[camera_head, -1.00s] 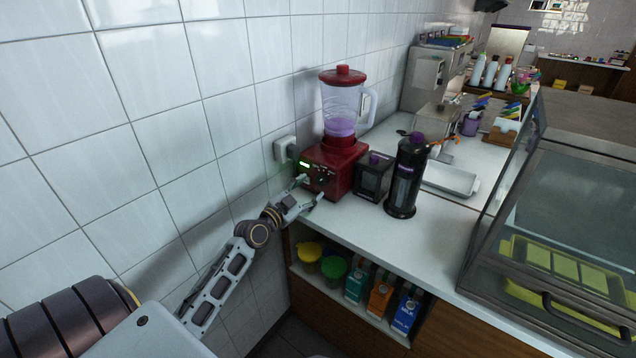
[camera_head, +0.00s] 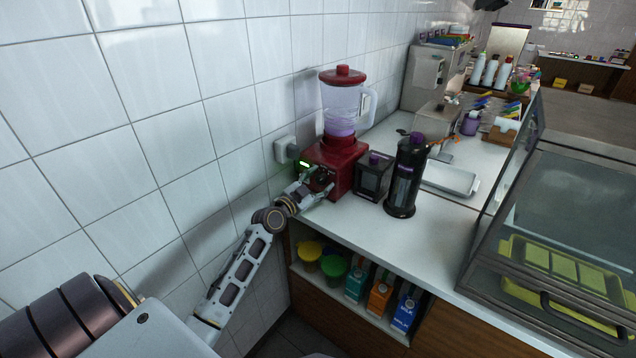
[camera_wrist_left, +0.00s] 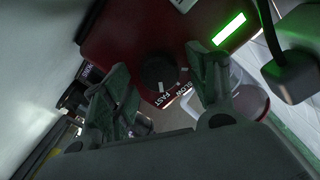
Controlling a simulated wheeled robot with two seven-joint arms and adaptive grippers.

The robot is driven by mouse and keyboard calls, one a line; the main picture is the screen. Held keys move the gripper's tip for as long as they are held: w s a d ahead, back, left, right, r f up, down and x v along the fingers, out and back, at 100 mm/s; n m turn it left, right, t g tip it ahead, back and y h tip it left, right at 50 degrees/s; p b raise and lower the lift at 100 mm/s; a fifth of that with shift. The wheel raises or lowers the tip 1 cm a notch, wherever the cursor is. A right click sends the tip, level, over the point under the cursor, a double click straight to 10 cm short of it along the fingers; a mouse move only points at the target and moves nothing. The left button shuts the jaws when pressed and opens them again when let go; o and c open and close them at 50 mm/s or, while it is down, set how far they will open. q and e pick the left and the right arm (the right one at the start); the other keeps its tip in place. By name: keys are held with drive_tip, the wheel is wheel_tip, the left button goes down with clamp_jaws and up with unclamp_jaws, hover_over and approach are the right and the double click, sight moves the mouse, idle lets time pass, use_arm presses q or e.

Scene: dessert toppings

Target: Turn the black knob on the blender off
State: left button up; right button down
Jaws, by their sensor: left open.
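The red blender (camera_head: 338,163) stands on the white counter against the tiled wall, with a clear jar and red lid. Its jar holds something purple low down. The black knob (camera_wrist_left: 160,72) is on the blender's red front, beside the SLOW/FAST lettering and a lit green display (camera_wrist_left: 229,30). My left gripper (camera_head: 322,181) is open in front of the blender's base, its fingers on either side of the knob in the left wrist view (camera_wrist_left: 165,85). I cannot tell whether the fingers touch the knob. In the head view the gripper partly hides the knob. My right gripper is not in view.
A black box-shaped container (camera_head: 372,177) stands just right of the blender, with a tall black cylinder (camera_head: 405,177) beside it. A wall socket with a plug (camera_head: 284,149) is left of the blender. The counter's front strip (camera_head: 365,219) is clear. A glass display case (camera_head: 560,220) stands at right.

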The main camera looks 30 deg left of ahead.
use_arm(q)
drive_tip(key=shift+c, duration=0.3)
drive_tip(key=c, duration=0.9)
